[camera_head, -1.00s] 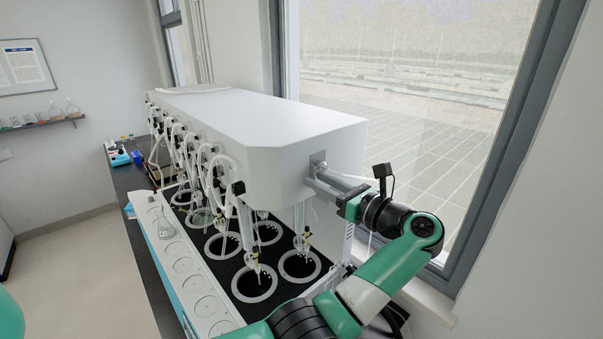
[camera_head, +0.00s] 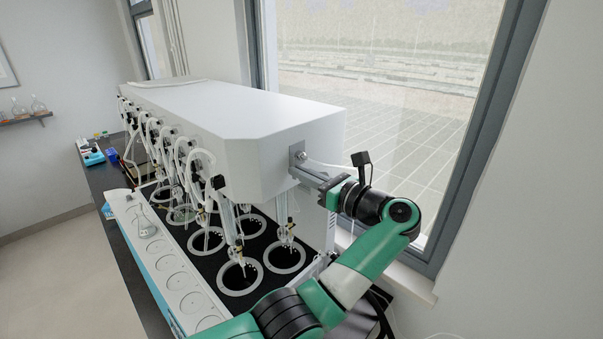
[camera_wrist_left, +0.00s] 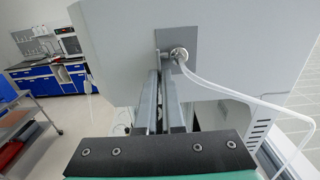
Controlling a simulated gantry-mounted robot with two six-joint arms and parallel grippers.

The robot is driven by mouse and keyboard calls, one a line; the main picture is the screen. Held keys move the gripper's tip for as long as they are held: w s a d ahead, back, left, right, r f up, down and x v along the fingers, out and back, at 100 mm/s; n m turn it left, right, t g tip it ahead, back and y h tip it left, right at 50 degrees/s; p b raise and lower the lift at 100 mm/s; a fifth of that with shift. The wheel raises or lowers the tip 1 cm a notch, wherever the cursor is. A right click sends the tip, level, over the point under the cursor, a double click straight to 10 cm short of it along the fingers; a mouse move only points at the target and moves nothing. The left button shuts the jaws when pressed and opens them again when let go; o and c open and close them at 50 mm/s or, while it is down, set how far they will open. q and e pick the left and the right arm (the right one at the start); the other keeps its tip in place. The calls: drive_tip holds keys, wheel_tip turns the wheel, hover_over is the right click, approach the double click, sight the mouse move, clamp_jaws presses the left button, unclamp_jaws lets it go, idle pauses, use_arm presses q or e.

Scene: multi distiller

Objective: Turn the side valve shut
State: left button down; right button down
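The side valve (camera_head: 301,156) is a small metal fitting on a grey plate (camera_wrist_left: 164,41) at the near end of the white distiller housing (camera_head: 225,120). In the left wrist view, the valve (camera_wrist_left: 179,55) has a round fitting with a white tube, and a small metal part (camera_wrist_left: 161,58) to its left. My left gripper (camera_head: 297,171) is at the plate, just below the fitting. In the left wrist view, its two long grey fingers (camera_wrist_left: 161,72) point at the small part with a narrow gap between them; whether they grip it is unclear. My right gripper is out of view.
Several flask wells with glassware stand below the housing (camera_head: 285,256). The white tube (camera_wrist_left: 230,92) arcs out to the right of the fingers. A window (camera_head: 390,110) lies behind and to the right of my arm. The housing end wall is close ahead.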

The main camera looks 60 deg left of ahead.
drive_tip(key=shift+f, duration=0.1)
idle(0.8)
use_arm(q)
drive_tip(key=y+b, duration=0.1)
drive_tip(key=b, duration=0.1)
drive_tip(key=shift+a+f+g+b, duration=0.15)
drive_tip(key=shift+g+b, duration=0.15)
drive_tip(key=shift+b, duration=0.05)
drive_tip(key=c, duration=1)
unclamp_jaws()
drive_tip(key=shift+s, duration=0.1)
drive_tip(key=shift+c, duration=0.2)
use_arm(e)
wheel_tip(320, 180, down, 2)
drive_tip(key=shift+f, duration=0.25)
